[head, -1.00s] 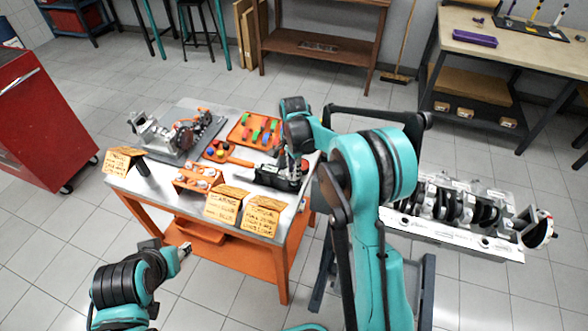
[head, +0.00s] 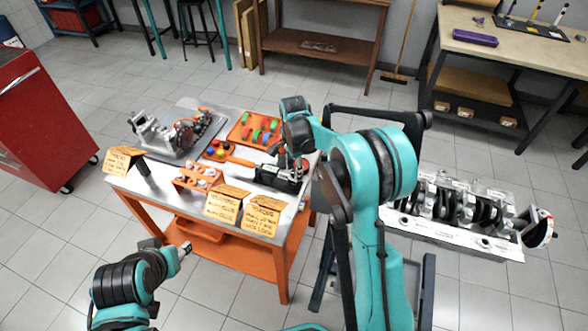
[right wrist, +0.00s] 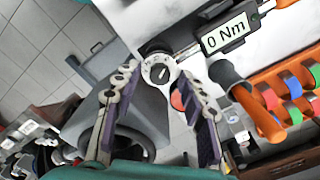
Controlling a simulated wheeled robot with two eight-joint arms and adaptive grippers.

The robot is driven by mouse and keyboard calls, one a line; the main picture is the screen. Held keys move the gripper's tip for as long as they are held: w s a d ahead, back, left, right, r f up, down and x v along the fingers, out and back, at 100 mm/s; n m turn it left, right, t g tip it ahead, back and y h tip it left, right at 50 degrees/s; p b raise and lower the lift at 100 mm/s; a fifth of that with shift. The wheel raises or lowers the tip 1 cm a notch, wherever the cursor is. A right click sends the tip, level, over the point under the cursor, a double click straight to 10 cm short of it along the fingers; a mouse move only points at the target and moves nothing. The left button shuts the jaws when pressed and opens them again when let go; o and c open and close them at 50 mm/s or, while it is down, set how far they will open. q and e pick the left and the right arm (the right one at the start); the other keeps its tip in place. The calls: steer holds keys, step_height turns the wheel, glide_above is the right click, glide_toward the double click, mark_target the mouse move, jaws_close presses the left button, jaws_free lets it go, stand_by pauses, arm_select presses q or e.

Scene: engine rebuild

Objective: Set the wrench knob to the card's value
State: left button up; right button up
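The black torque wrench (head: 276,178) lies at the right end of the metal-topped table. In the right wrist view its display (right wrist: 226,36) reads "0 Nm". The round, pale knob (right wrist: 158,70) with a dark pointer shows just beyond my right fingertips. My right gripper (right wrist: 160,80) is open, its purple-padded fingers on either side of the knob; I cannot tell whether they touch it. In the head view my right gripper (head: 294,160) is over the wrench and partly hides it. Yellow cards, including the front right one (head: 262,217), stand on the table; their writing is too small to read surely. My left gripper (head: 185,248) is away from the table.
An orange tray of coloured pieces (head: 240,133) lies behind the wrench, and an orange-handled tool (right wrist: 262,112) is close to my right gripper in the wrist view. A metal assembly (head: 165,135) stands at the back left. An engine block (head: 455,215) stands to the right.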

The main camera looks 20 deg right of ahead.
steer(key=shift+r, duration=0.1)
step_height(320, 180, up, 12)
stand_by(0.5)
steer(key=s+r+n+t, duration=0.45)
steer(key=s+n, duration=0.35)
steer(key=s, duration=0.6)
steer(key=s+f+n+t, duration=0.2)
steer(key=s+f+n, duration=0.2)
steer(key=s+n, duration=0.4)
steer(key=s, duration=0.4)
steer(key=shift+s+d+f+t, duration=0.15)
steer(key=shift+d+f+t, duration=0.05)
steer(key=shift+d+t, duration=0.15)
